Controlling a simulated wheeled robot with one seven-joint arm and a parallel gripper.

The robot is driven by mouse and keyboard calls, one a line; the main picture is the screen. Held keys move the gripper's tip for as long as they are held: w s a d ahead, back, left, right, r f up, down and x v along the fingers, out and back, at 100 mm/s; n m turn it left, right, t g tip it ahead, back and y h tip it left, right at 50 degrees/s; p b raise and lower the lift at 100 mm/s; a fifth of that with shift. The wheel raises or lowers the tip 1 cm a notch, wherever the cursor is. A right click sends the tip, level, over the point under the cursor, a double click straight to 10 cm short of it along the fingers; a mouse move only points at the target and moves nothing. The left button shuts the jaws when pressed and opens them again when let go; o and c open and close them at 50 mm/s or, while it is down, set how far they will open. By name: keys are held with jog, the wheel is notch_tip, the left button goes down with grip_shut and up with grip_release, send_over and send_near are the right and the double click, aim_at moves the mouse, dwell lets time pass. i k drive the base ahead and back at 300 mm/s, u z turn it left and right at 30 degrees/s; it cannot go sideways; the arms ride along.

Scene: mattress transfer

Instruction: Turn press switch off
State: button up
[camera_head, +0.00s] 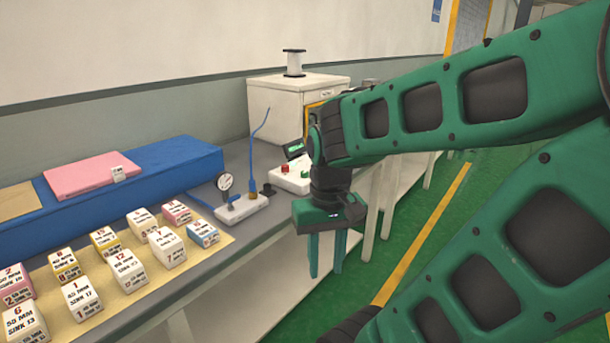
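A white control box (291,178) with a red button (285,169) and a green button (305,173) sits on the grey bench, partly hidden behind my arm. I cannot tell which control is the press switch or whether it is on. My gripper (327,256) points down in front of the bench's edge, over the green floor, to the right of and nearer than the box. Its two green fingers are apart with a gap between them. Nothing shows between them.
A pressure gauge unit (240,208) with a blue hose stands left of the box. Several labelled blocks (128,269) lie on a tan mat (222,241). A blue mattress (120,187) carries a pink slab (88,174). A white cabinet (275,108) stands behind.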

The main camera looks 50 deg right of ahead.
aim_at(285, 168)
jog(key=k, duration=0.45)
jog(key=z, duration=0.5)
jog(key=i, duration=1.4)
